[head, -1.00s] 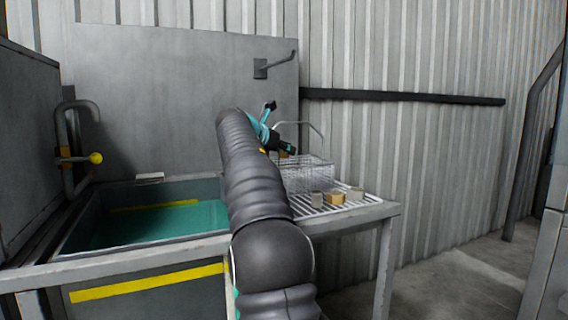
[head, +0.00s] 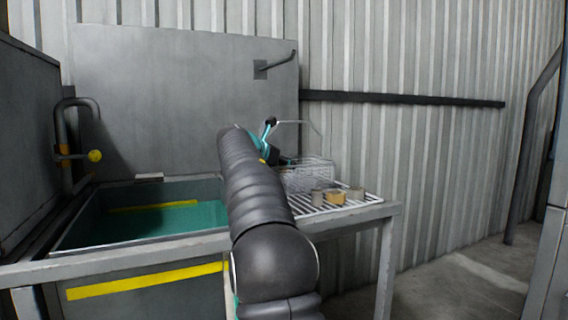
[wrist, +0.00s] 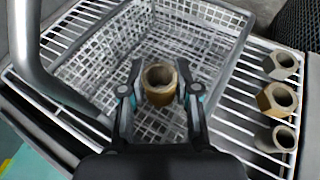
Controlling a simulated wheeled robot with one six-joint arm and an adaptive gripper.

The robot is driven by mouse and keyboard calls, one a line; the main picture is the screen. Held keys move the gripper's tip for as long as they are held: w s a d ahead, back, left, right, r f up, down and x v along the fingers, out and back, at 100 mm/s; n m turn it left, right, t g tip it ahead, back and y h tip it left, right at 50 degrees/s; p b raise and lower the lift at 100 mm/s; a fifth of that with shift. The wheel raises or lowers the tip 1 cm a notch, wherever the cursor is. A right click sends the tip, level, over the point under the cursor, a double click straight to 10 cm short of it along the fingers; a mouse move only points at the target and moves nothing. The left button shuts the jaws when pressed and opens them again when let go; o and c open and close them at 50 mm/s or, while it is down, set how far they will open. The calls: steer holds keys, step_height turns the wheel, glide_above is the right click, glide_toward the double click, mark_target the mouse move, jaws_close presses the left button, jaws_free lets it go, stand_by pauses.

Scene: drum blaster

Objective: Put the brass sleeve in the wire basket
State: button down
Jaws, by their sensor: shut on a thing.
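The brass sleeve (wrist: 160,84) is a short, brownish tube with a round bore, seen in the wrist view between the fingers of my gripper (wrist: 160,88). The gripper is shut on it, one finger on each side. The wire basket (wrist: 208,22) is a grey mesh box; the sleeve and fingertips show over its inside, with the mesh floor behind them. I cannot tell whether the sleeve touches the floor. In the head view the basket (head: 318,178) stands on the rack, and my arm and the basket's mesh hide the sleeve and fingertips.
Right of the basket on the white slatted rack (wrist: 232,113) stand a grey hex nut (wrist: 281,64), a brass hex nut (wrist: 277,98) and a grey round sleeve (wrist: 275,138). The basket's handle (wrist: 32,50) arches at left. A tank of green liquid (head: 170,222) lies left.

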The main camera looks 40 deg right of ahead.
steer(key=c, duration=0.8)
jaws_free()
steer(key=shift+c, duration=0.2)
steer(key=shift+r, duration=0.3)
steer(key=p+v, duration=0.1)
steer(key=v, duration=1.1)
steer(key=shift+r, duration=0.25)
